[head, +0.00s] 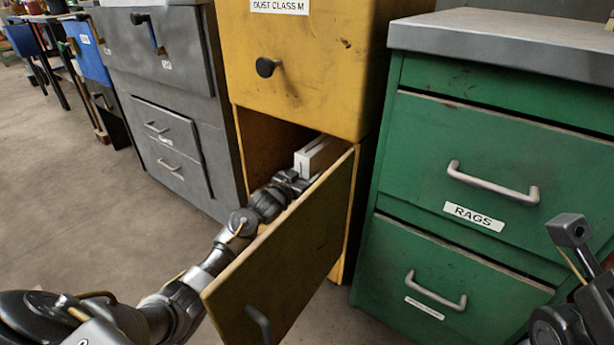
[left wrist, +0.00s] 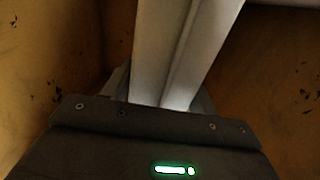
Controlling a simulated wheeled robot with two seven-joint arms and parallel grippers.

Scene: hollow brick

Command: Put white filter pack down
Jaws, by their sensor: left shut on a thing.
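The white filter pack (head: 318,155) is a pale block at the mouth of the open lower compartment of the yellow cabinet. My left gripper (head: 292,180) is shut on it, with the arm reaching in beside the open yellow door. In the left wrist view the white filter pack (left wrist: 185,50) stands out from the jaws between yellow walls. The fingertips are mostly hidden there, and I cannot tell whether the pack touches the compartment floor. My right gripper (head: 570,232) shows only in part at the right edge; its jaws are unclear.
The yellow cabinet (head: 310,85) has its lower door (head: 290,250) swung open towards me, close to my left arm. A green drawer cabinet (head: 490,130) labelled RAGS stands at the right. Grey drawers (head: 165,90) stand at the left. The floor (head: 90,210) at the left is clear.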

